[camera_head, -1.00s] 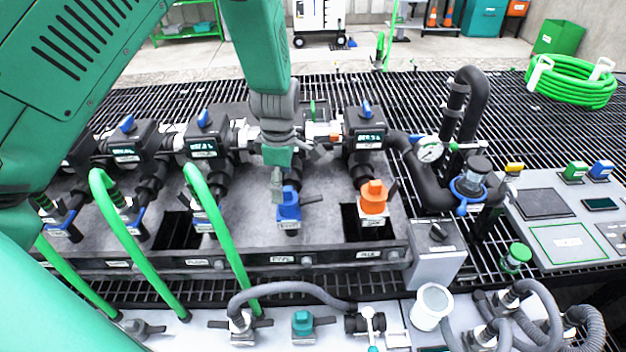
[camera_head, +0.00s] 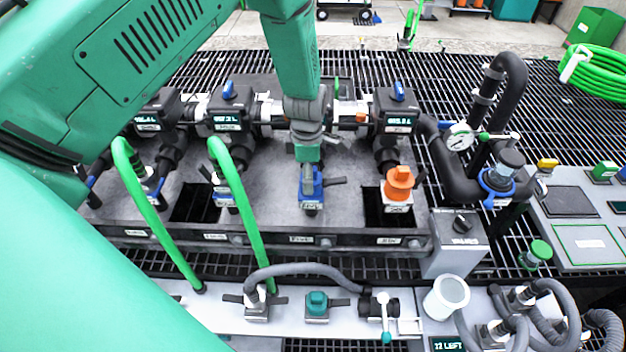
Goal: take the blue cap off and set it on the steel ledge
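The blue cap (camera_head: 313,190) sits upright on a fitting in the middle of the dark grey manifold block, left of an orange cap (camera_head: 399,184). My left gripper (camera_head: 307,178) points down from above, its fingers at the top of the blue cap and overlapping it in the picture. I cannot tell whether the fingers are closed on it or just beside it. A light grey, steel-looking ledge (camera_head: 348,330) runs along the front, below the block. My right gripper is out of view.
Green hoses (camera_head: 243,215) arch up left of the blue cap.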

